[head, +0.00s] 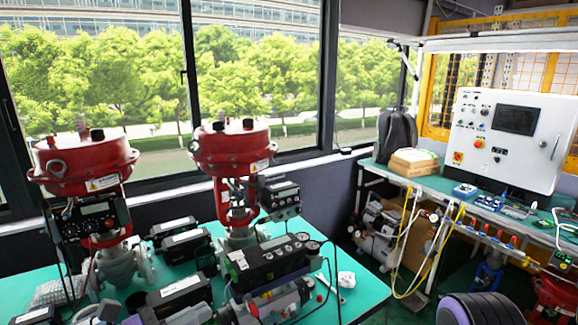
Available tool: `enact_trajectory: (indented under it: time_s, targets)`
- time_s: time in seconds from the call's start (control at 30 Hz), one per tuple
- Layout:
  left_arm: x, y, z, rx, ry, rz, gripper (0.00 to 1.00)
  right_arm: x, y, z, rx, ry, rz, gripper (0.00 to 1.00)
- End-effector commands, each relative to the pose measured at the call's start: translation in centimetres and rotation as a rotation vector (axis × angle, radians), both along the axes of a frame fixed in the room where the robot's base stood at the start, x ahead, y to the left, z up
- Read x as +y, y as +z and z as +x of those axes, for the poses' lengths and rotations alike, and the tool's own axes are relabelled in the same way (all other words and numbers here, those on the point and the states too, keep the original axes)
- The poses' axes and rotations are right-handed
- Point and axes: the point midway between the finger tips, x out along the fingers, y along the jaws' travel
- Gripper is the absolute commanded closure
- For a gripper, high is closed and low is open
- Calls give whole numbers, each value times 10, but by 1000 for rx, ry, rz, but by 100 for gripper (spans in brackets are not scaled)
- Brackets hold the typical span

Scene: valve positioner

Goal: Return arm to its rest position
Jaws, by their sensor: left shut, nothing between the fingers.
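The rest of my left arm is hard to make out. My right gripper is not in view. Two red-topped valves (234,146) (82,160) stand upright on the table. Black and grey positioner units (268,262) lie in front of and between them.
The green table (372,290) is crowded, with a little bare top at its right end beside a small white part (346,279). Yellow hoses (436,258) hang below.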

Motion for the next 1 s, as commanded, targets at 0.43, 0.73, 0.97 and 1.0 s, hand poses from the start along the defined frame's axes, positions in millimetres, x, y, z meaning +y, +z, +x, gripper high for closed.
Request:
enact_trajectory:
  time_s: [0.43,0.73,0.97,1.0]
  targets:
    - [-59,-118,-31,61,-120,293,100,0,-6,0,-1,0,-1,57]
    - [-38,-313,-138,107,-392,1038,100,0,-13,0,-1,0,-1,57]
    - [85,-392,-220,-40,-889,1836,100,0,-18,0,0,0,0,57]
    - [102,-394,-224,-71,-962,1928,100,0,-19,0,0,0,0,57]
